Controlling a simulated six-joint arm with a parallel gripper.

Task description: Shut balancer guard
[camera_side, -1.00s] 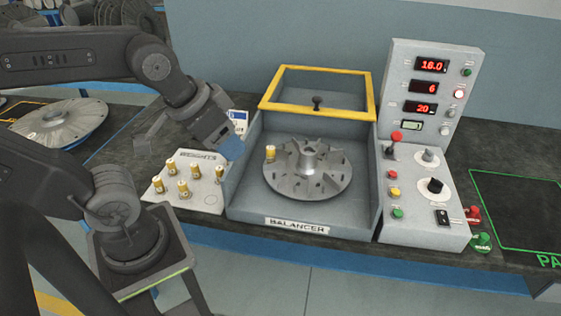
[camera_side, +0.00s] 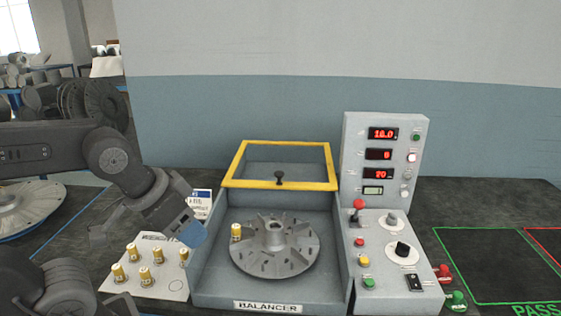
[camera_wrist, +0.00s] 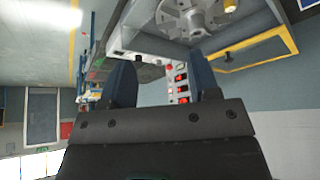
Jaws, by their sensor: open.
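The balancer (camera_side: 197,283) is a grey box with a finned metal rotor (camera_side: 275,250) inside. Its guard (camera_side: 310,186), a clear panel in a yellow frame with a black knob (camera_side: 280,178) at its front edge, is open at the back, leaving the rotor exposed. The guard's yellow frame also shows in the wrist view (camera_wrist: 262,38). My gripper (camera_side: 188,228) is at the balancer's left side, apart from the guard and knob. In the wrist view its two fingers (camera_wrist: 162,72) are spread with nothing between them.
A weights plate (camera_side: 150,283) with several brass weights stands left of the balancer, below my gripper. One brass weight (camera_side: 236,232) is on the rotor. A display panel (camera_side: 352,140) and control box (camera_side: 400,282) stand at the right. Bench marked PASS (camera_side: 490,265) is clear.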

